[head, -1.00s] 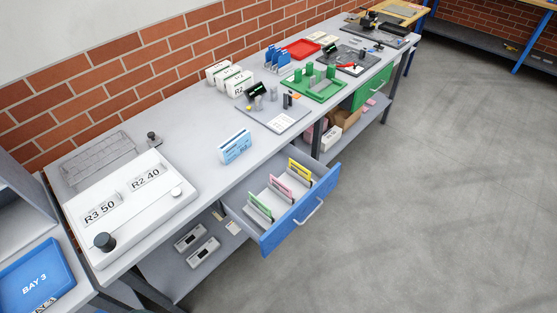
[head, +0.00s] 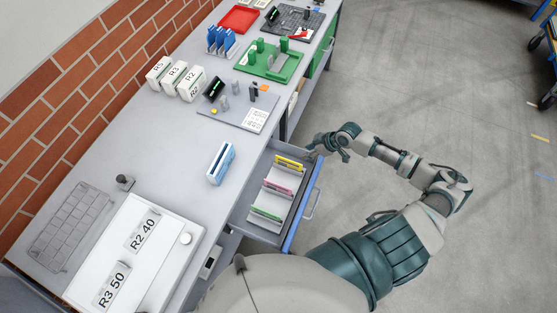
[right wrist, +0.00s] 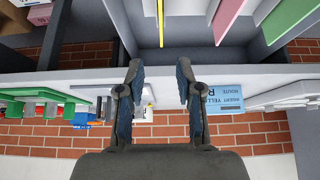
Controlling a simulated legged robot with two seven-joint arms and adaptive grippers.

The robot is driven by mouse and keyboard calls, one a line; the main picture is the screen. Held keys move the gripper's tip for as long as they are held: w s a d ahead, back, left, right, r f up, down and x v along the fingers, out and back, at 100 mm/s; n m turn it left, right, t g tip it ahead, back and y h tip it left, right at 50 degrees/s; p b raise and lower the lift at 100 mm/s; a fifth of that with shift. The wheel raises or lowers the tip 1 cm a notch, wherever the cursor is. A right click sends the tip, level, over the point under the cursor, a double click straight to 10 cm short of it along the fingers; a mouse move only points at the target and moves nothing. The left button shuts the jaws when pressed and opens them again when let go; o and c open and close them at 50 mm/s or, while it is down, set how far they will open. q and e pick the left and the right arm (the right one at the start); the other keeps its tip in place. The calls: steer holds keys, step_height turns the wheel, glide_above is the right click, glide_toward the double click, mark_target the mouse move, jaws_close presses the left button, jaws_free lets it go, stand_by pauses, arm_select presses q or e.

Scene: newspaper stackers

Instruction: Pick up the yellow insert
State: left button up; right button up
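The yellow insert (head: 289,163) stands upright in the far compartment of the open drawer, beyond a pink insert (head: 278,188) and a green insert (head: 266,214). In the right wrist view the yellow insert (right wrist: 161,22) shows as a thin edge-on strip at top centre, roughly in line with the gap between my fingers. My right gripper (head: 326,144) is by the far front corner of the drawer. In the right wrist view the right gripper (right wrist: 159,68) is open and empty, its two fingers apart. My left gripper is out of view.
The blue drawer front (head: 303,205) stands out from the grey bench. A blue-and-white card block (head: 221,164) stands on the bench beside the drawer; its label in the wrist view (right wrist: 226,98) partly reads "INSERT YELLO". Open floor lies right of the drawer.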

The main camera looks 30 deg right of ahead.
glide_toward(289, 161)
steer(key=w+x, duration=0.1)
steer(key=x, duration=0.4)
steer(key=shift+f+p, duration=0.25)
steer(key=shift+p, duration=0.1)
steer(key=x, duration=0.5)
steer(key=shift+s+d+f+p, duration=0.1)
steer(key=shift+s+p, duration=0.15)
steer(key=shift+p, duration=0.05)
jaws_close()
